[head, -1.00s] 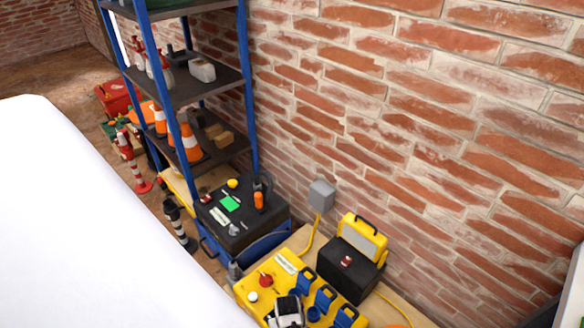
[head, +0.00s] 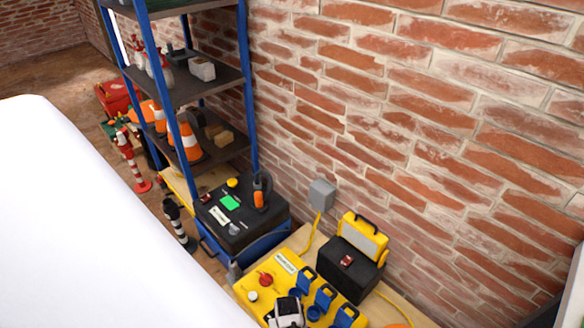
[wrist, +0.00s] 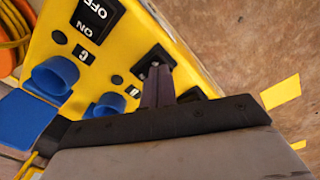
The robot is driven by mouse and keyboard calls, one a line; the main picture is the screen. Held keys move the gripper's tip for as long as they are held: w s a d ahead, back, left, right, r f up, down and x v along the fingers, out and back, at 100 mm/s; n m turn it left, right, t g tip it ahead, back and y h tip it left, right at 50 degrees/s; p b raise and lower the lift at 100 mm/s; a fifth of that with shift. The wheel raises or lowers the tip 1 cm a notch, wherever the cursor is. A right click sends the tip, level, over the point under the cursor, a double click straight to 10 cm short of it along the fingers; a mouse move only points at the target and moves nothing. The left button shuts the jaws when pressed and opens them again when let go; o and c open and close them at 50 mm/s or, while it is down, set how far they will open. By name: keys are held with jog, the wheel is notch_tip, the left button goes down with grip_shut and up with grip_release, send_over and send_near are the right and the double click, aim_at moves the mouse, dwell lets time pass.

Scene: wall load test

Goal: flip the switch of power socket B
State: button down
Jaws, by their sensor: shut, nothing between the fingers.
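The yellow power box (head: 262,268) stands low by the wall in the head view, with several blue-lidded sockets. In the wrist view its yellow face (wrist: 52,22) shows upside down. A black rocker switch (wrist: 98,16) marked ON and OFF sits by the letter C and a blue socket (wrist: 52,77). A second blue socket (wrist: 108,106) has a letter beside it that I cannot read surely. My gripper (wrist: 158,72) is shut and empty, its tips at the black switch (wrist: 146,62) by this second socket. I cannot tell whether they touch it. The gripper hides part of that switch.
A red button (head: 265,279) and a white knob (head: 252,296) sit on the box's left part. A black case with a yellow lamp (head: 362,237) stands behind it. A blue-posted shelf (head: 252,130) stands to the left. An orange cable (wrist: 12,40) lies at the wrist view's left edge.

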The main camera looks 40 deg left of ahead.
jog(key=shift+f+b, duration=0.4)
jog(key=shift+f, duration=0.2)
jog(key=shift+r, duration=0.2)
notch_tip(320, 180, up, 7)
jog(key=p, duration=0.7)
jog(key=shift+f, duration=0.1)
dwell(0.5)
